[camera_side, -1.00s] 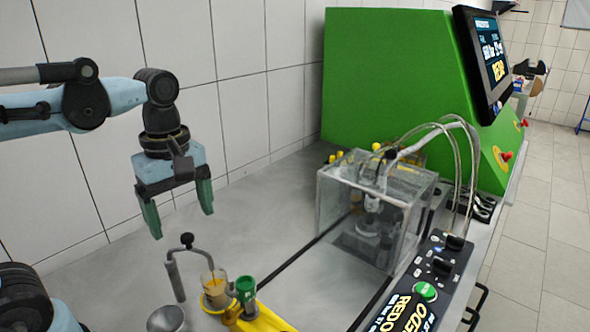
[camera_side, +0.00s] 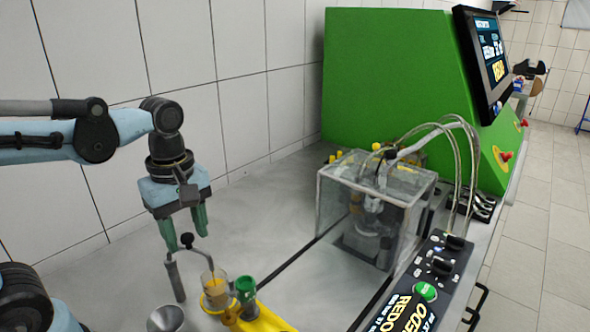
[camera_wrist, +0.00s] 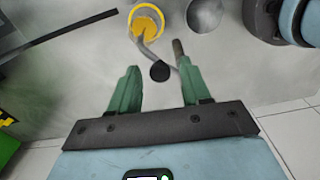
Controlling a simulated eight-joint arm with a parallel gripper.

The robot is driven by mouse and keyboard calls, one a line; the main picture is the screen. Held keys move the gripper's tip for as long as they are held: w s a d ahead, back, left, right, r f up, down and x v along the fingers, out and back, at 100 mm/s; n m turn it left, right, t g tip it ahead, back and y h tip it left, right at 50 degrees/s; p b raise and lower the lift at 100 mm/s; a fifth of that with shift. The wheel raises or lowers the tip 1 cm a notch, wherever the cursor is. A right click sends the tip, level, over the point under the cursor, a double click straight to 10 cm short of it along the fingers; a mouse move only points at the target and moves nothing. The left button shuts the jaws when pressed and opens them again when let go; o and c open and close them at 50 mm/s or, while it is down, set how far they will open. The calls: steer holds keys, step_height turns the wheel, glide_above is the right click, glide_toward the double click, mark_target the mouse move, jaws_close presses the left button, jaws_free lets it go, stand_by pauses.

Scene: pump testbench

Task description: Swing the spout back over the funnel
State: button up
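The spout is a thin bent metal arm with a black ball knob (camera_side: 187,240) on top and a grey tube (camera_side: 175,280) hanging at its left. The knob also shows in the wrist view (camera_wrist: 160,71), as does the tube (camera_wrist: 178,50). A grey metal bowl, apparently the funnel (camera_side: 166,320), stands below the tube, cut by the lower edge. In the wrist view the funnel (camera_wrist: 204,15) lies beyond the tube end, apart from it. My gripper (camera_side: 187,243) is open with green fingers. In the wrist view the knob appears between its fingertips (camera_wrist: 158,66); contact is not visible.
An amber-filled glass (camera_side: 214,286) and a green-capped part (camera_side: 245,289) sit on a yellow base (camera_side: 262,320) close by. A clear box (camera_side: 385,215) stands to the right, beside a control panel (camera_side: 425,285). The grey bench behind the spout is clear.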

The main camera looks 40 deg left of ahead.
steer(key=c, duration=0.6)
steer(key=shift+s+d, duration=0.35)
steer(key=shift+s, duration=0.3)
steer(key=shift+s+d, duration=0.15)
steer(key=shift+s, duration=0.95)
